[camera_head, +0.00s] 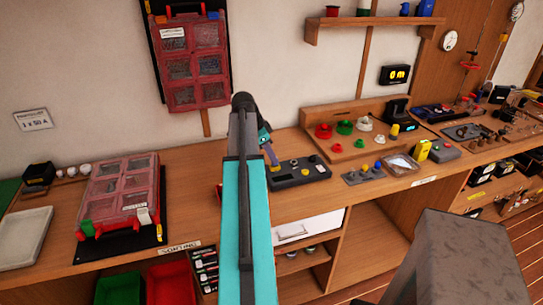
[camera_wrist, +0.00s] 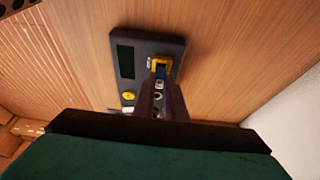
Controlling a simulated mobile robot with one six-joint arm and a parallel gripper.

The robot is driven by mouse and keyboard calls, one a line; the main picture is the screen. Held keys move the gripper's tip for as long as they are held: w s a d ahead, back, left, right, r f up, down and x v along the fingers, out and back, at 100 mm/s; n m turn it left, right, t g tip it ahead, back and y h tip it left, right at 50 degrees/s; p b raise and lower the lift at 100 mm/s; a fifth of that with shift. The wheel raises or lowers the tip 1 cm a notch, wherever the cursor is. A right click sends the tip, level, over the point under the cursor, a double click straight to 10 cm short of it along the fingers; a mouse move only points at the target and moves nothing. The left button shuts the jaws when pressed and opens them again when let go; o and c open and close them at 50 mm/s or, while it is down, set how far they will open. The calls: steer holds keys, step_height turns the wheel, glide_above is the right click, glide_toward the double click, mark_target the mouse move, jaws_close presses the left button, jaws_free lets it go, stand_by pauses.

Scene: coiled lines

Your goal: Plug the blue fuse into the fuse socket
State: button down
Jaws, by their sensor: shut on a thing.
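The blue fuse (camera_wrist: 160,73) shows as a small blue patch between my gripper's fingertips in the wrist view. My gripper (camera_wrist: 160,84) is shut on it. A yellow-rimmed part (camera_wrist: 161,60), which looks like the fuse socket, sits at one end of a dark grey panel right at the fingertips. I cannot tell whether the fuse is in it or just above it. The panel also has a dark green window and a yellow button (camera_wrist: 128,96). In the head view my gripper (camera_head: 272,164) is at the left end of the dark panel (camera_head: 305,174); the fuse is hidden there.
Right of the panel lie a small grey plate with knobs (camera_head: 363,174), a clear bag (camera_head: 401,164) and a yellow box (camera_head: 422,150). A wooden stand (camera_head: 350,118) with coloured spools is behind. A red organiser case (camera_head: 120,192) lies at the left.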

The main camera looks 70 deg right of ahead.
steer(key=shift+f+b, duration=0.4)
steer(key=shift+f, duration=0.4)
stand_by(0.6)
steer(key=c, duration=1.7)
jaws_free()
steer(key=shift+r, duration=0.1)
steer(key=shift+b+v, duration=1.35)
steer(key=shift+v, duration=5.45)
